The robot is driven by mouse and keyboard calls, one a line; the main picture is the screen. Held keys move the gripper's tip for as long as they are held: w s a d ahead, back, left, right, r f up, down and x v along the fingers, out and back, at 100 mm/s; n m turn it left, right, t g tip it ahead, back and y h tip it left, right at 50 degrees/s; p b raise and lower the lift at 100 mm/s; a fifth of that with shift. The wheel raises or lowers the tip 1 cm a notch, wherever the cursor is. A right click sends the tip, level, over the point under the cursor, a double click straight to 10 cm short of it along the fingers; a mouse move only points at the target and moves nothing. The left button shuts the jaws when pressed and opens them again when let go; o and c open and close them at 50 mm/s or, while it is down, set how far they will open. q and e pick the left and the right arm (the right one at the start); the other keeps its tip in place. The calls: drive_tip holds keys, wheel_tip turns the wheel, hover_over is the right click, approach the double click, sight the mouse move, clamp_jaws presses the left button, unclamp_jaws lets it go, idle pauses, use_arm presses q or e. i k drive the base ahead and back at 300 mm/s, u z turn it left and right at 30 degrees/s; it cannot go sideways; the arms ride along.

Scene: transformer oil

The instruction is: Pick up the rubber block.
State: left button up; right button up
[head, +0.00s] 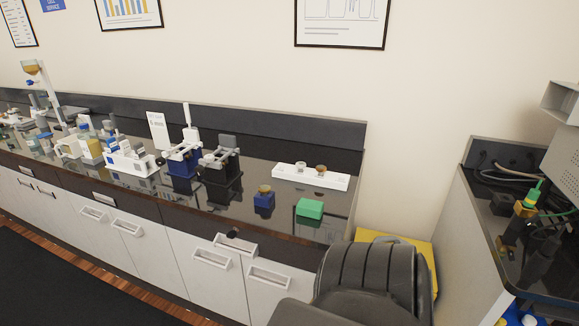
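A green block (310,208) sits on the dark countertop near its right end, close to the front edge. A small blue block (264,200) with a brownish round piece on top stands just left of it, apart from it. No label shows which of these is the rubber block, so I cannot tell for certain. Neither of my grippers is in view, and nothing is seen touching either block.
A white rack (310,178) with small cups lies behind the blocks. Two clamp-like devices, one blue (182,160) and one black (221,170), stand to the left. A dark bulky form (372,275) fills the bottom right foreground. Another bench (480,225) stands right.

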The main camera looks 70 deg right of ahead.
sight(306, 207)
drive_tip(key=z, duration=0.4)
drive_tip(key=i, duration=0.65)
drive_tip(key=z, duration=0.65)
